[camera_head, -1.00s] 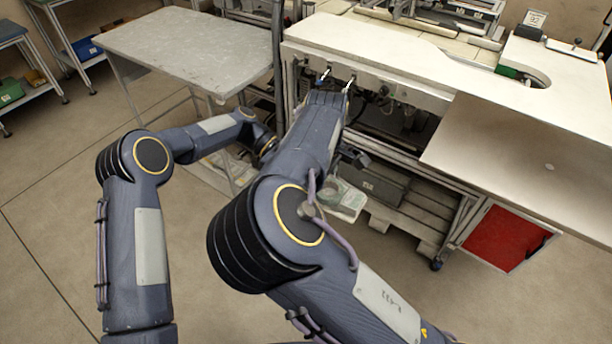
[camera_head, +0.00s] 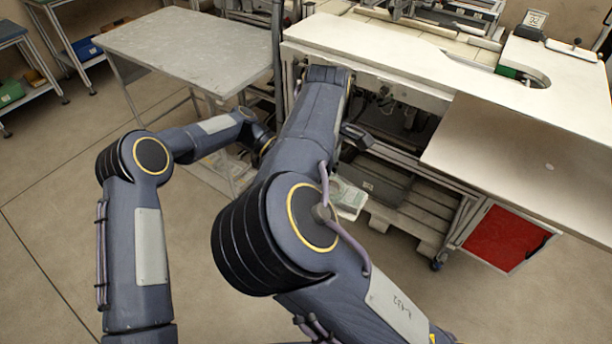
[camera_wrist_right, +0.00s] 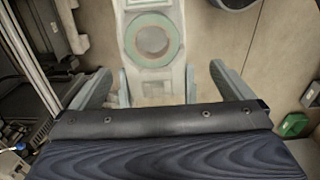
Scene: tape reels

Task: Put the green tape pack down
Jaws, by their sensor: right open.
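The green tape pack (camera_wrist_right: 133,55) is a pale pack with a green ring on it, in the upper middle of the right wrist view. My right gripper (camera_wrist_right: 160,82) is open, its two fingers spread wide. The pack lies beyond them, and I cannot tell how far away it is.
A grey table (camera_head: 185,45) stands at the back left, its top clear. A white workbench (camera_head: 370,45) stands at the back right, with a lower shelf (camera_head: 415,205) and a red panel (camera_head: 503,238). A green box (camera_wrist_right: 293,125) shows at the right of the right wrist view.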

